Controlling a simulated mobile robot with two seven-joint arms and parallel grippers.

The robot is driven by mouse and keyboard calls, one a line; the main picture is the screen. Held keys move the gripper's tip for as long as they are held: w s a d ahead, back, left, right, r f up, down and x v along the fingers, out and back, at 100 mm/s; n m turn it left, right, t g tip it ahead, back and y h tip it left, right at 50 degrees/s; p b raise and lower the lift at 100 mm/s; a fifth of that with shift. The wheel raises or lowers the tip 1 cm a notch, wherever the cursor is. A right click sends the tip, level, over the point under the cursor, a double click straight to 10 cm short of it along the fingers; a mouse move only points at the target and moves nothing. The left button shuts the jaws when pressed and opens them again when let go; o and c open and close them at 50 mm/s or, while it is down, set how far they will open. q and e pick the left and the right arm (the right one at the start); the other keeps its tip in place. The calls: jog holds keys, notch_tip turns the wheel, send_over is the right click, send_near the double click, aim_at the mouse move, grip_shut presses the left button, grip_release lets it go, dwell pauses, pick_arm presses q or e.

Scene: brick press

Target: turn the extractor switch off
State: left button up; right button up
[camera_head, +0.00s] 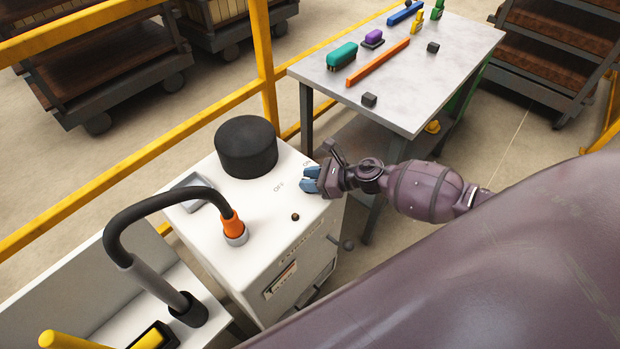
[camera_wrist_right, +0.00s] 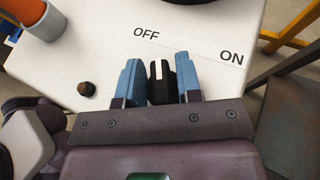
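The extractor switch (camera_wrist_right: 158,82) is a black knob with a white mark on the white top of the extractor box (camera_head: 262,222). In the right wrist view, its mark points up the picture, toward the OFF label and away from ON. My right gripper (camera_head: 313,180) is at the box's right edge. It also shows in the right wrist view (camera_wrist_right: 160,84), its two blue fingers on either side of the knob. The gaps are too narrow to tell whether they press on it. In the head view the gripper hides the switch. My left gripper is not in view.
A black cylinder (camera_head: 246,146) stands on the box. A black hose with an orange collar (camera_head: 232,225) rises at its left, near a small dark button (camera_head: 295,217). A grey table (camera_head: 445,62) with coloured parts stands behind my right arm. Yellow railing (camera_head: 262,65) runs behind the box.

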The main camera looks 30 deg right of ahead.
jog(key=c, duration=0.5)
jog(key=shift+f, duration=0.1)
grip_shut()
jog(key=n+g+b, duration=0.1)
jog(key=f+y+b, duration=0.1)
jog(key=b, duration=0.1)
jog(key=shift+s+d+n+g, duration=0.1)
jog(key=shift+n+g, duration=0.3)
jog(key=shift+r+n+g+y+b, duration=0.1)
jog(key=shift+n+g+y+b, duration=0.6)
jog(key=shift+b, duration=0.45)
jog(key=shift+r+n+g, duration=0.15)
jog(key=shift+n+g, duration=0.15)
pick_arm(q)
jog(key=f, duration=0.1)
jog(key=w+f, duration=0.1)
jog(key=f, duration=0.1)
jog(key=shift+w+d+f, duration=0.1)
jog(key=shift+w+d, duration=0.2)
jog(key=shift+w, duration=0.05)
pick_arm(e)
jog(key=shift+r, duration=0.1)
jog(key=o, duration=0.8)
grip_release()
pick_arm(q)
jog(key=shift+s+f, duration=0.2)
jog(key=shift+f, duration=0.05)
